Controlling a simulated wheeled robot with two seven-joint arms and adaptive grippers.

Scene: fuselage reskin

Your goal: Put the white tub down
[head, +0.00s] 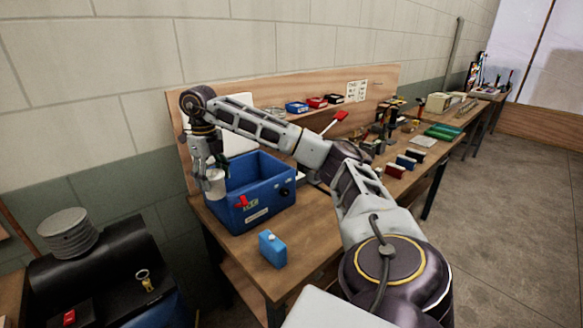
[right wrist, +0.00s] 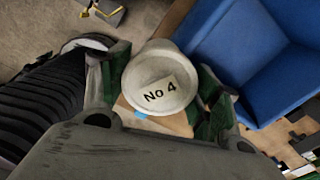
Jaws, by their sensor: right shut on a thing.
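The white tub (head: 215,184) is held upright in my right gripper (head: 213,172), just left of the blue bin on the workbench. In the right wrist view the tub (right wrist: 160,85) shows its lid with a "No 4" label, between the two green-padded fingers of the gripper (right wrist: 160,92). The gripper is shut on the tub. The tub appears near the bench's left corner; the gap beneath it cannot be judged exactly. My left gripper is not in view.
The blue bin (head: 250,212) stands directly right of the tub. A small blue container (head: 272,249) stands on the bare front part of the workbench (head: 318,235). A black cylindrical machine (head: 95,255) is at lower left. Several boxes and tools fill the bench farther right.

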